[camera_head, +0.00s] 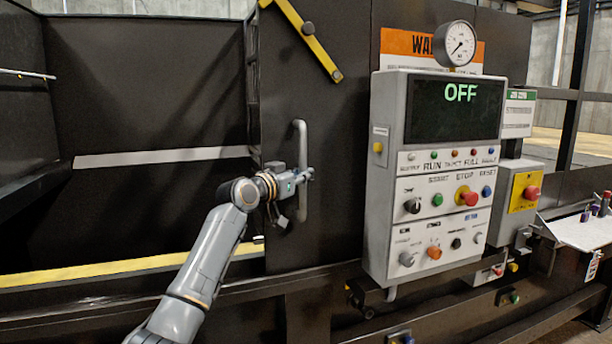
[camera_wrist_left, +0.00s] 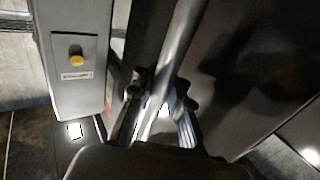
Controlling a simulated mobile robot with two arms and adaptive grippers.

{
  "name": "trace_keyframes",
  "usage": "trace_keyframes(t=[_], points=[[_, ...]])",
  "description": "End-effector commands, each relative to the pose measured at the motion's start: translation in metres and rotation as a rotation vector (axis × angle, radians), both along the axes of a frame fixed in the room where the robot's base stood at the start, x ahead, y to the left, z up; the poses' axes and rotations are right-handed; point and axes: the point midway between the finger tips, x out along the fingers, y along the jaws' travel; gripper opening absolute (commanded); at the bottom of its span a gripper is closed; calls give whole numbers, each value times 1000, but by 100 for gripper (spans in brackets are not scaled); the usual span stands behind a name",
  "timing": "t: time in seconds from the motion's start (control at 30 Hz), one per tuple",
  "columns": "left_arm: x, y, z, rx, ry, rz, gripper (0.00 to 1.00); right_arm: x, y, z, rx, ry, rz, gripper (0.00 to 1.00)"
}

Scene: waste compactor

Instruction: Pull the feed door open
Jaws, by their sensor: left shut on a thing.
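The feed door (camera_head: 340,130) is a dark panel left of the control box in the head view. It carries a grey vertical bar handle (camera_head: 301,138). My left gripper (camera_head: 308,174) is at the middle of the handle, shut on it. In the left wrist view the handle bar (camera_wrist_left: 183,38) runs down between the fingers of my left gripper (camera_wrist_left: 162,100). Left of the door a dark opening (camera_head: 140,110) shows. My right gripper is in neither view.
The control box (camera_head: 378,230) with an OFF screen, buttons and a gauge (camera_head: 455,44) stands close right of the handle. A yellow-edged sill (camera_head: 130,268) runs below the opening. Further right are an emergency-stop box (camera_head: 522,205) and a white shelf (camera_head: 580,232).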

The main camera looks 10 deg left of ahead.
Motion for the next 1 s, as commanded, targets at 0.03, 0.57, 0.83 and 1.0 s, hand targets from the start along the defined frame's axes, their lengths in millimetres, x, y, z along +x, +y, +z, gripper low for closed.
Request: trace_keyframes(t=[0.03,0.57,0.83,1.0], points=[[0,-6,-11,4,21,-12,0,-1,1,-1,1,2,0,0],[0,-4,-7,4,15,-8,40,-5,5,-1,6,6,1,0],[-1,-1,-4,3,8,-4,40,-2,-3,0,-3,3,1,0],[-12,4,-3,4,6,-3,40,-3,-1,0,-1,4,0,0]])
